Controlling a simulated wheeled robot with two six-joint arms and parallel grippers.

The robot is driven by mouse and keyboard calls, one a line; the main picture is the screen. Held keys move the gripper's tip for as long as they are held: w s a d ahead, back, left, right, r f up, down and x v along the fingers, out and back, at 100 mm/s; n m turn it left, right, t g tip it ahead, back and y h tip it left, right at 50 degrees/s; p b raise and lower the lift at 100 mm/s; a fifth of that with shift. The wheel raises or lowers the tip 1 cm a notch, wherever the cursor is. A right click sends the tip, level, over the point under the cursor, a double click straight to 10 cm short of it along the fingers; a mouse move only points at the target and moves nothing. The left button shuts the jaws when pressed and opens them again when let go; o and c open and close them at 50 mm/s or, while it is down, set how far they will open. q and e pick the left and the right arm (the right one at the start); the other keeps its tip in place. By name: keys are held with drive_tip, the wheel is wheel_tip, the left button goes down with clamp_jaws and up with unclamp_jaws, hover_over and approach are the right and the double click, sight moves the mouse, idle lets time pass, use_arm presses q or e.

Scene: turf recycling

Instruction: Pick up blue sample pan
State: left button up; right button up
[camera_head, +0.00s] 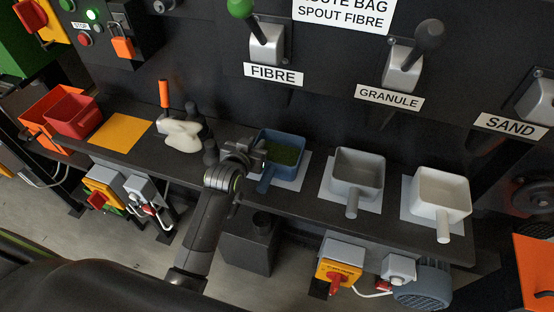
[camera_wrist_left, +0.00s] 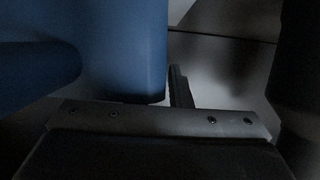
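The blue sample pan (camera_head: 291,172) stands on a pale mat (camera_head: 304,166) on the dark shelf, with green bits inside. Its handle points toward the front left. My left gripper (camera_head: 256,153) is at the pan's left side, close to its rim and above the handle. In the left wrist view the blue pan (camera_wrist_left: 115,45) fills the upper left, its handle at the left edge. One dark finger (camera_wrist_left: 181,86) shows beside the pan wall. Whether the fingers touch or grip the pan cannot be told. My right gripper is not in view.
A grey pan (camera_head: 358,168) and a white pan (camera_head: 442,190) stand to the right on mats. A white object (camera_head: 180,135), an orange-handled tool (camera_head: 164,93), a yellow sheet (camera_head: 121,132) and a red bin (camera_head: 72,115) are left. Levers hang on the panel behind.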

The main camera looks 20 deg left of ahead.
use_arm(q)
clamp_jaws()
drive_tip(key=shift+r, duration=0.2)
